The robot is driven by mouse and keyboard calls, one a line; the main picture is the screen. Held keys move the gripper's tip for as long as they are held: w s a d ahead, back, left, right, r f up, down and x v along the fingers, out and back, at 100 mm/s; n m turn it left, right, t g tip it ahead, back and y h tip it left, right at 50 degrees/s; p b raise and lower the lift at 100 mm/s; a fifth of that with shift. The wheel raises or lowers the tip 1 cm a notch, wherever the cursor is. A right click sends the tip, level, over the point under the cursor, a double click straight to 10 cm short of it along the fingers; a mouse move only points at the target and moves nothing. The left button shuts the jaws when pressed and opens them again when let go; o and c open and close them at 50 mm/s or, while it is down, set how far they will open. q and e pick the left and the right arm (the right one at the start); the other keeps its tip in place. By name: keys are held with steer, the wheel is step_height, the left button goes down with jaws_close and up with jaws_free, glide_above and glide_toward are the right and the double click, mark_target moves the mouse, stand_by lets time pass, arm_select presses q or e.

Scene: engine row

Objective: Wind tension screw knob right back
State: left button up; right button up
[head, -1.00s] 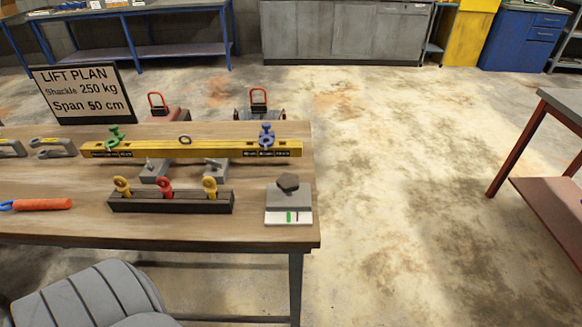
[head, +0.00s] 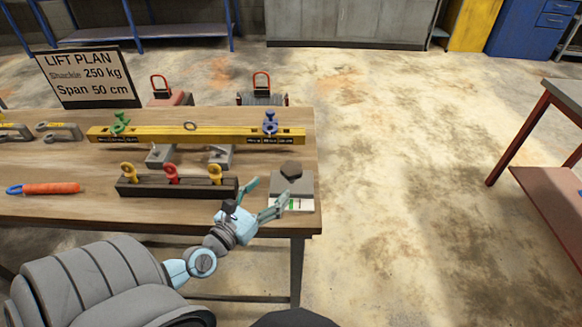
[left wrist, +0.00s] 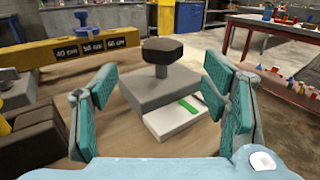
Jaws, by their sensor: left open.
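The tension screw knob (head: 291,169) is a dark, lobed knob on top of a grey block (head: 305,185) at the right front corner of the bench. In the left wrist view the knob (left wrist: 161,51) stands on a short post above the grey block (left wrist: 163,90). A white card (left wrist: 185,119) with a green mark and a thin dark mark lies at the block's front. My left gripper (head: 262,198) is open and empty, just in front of and left of the block. Its teal fingers (left wrist: 163,105) spread either side of the knob in the wrist view, apart from it. My right gripper is not visible.
A yellow spreader beam (head: 200,134) with green and blue clamps lies behind. A dark rack (head: 170,187) with yellow and red shackles stands left of the gripper. The LIFT PLAN sign (head: 88,78) stands at back left.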

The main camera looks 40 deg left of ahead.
mark_target(298, 163)
arm_select(q)
steer(key=w, duration=1)
steer(key=shift+w+a, duration=0.2)
steer(key=shift+c, duration=0.5)
